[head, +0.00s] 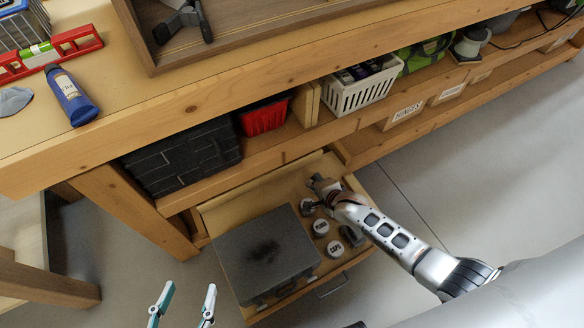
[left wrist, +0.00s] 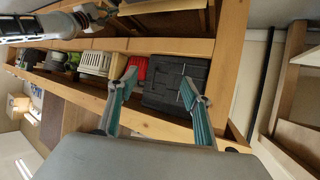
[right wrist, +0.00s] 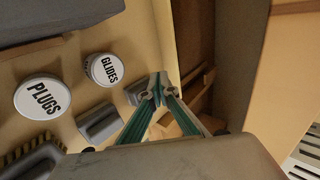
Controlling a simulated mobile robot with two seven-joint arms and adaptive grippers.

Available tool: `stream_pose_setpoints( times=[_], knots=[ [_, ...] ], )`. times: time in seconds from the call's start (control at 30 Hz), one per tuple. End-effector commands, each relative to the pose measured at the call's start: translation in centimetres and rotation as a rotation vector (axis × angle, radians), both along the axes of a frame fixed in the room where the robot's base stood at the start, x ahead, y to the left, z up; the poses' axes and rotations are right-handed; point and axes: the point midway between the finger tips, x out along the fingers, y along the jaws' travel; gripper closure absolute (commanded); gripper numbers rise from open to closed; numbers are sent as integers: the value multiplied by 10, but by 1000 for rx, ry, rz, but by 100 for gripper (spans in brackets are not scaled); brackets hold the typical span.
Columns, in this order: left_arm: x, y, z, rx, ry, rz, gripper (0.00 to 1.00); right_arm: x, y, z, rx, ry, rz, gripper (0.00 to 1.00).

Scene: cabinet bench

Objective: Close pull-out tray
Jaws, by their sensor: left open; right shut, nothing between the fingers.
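The pull-out tray (head: 280,188) stands pulled out from under the bench shelf, with its handle (head: 332,287) on the front. My right gripper (head: 318,183) is over the back right part of the tray. In the right wrist view its fingertips (right wrist: 157,86) are together and empty, near the PLUGS jar (right wrist: 42,97) and the GLIDES jar (right wrist: 103,69). Whether it touches the tray is unclear. My left gripper (head: 181,305) is open and empty, apart from the tray at its front left.
A black box (head: 185,158), red bin (head: 264,117) and white basket (head: 360,88) sit on the shelf above the tray. A bench leg (head: 135,210) stands left of the tray. The floor (head: 400,180) to the right is clear.

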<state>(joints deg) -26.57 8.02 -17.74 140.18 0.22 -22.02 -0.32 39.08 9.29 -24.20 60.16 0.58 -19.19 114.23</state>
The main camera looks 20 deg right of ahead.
Motion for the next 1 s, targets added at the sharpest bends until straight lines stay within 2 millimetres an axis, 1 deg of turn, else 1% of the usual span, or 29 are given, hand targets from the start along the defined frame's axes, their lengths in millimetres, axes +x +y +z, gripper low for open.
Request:
stream_pose_setpoints(
  times=[0.03,0.17,0.33,0.6,0.83,0.87,1.0],
  knots=[
    [-1,-1,-2,-3,4,1,51,1,-1,-6,7,7,-9,100],
    [0,-3,-1,-18,1,3,51,8,0,-11,14,8,-17,100],
    [2,-10,1,-62,-1,12,51,19,3,-30,14,14,-17,100],
    [-9,-42,-6,-295,53,80,51,45,8,-58,12,17,-16,100],
    [-16,-65,-10,-499,105,157,51,67,13,-79,12,16,-16,100],
    [-17,-67,-10,-527,110,169,51,71,13,-80,13,15,-16,100],
    [-17,-73,-8,-597,120,200,51,92,16,-74,11,7,-14,100]
  ],
)
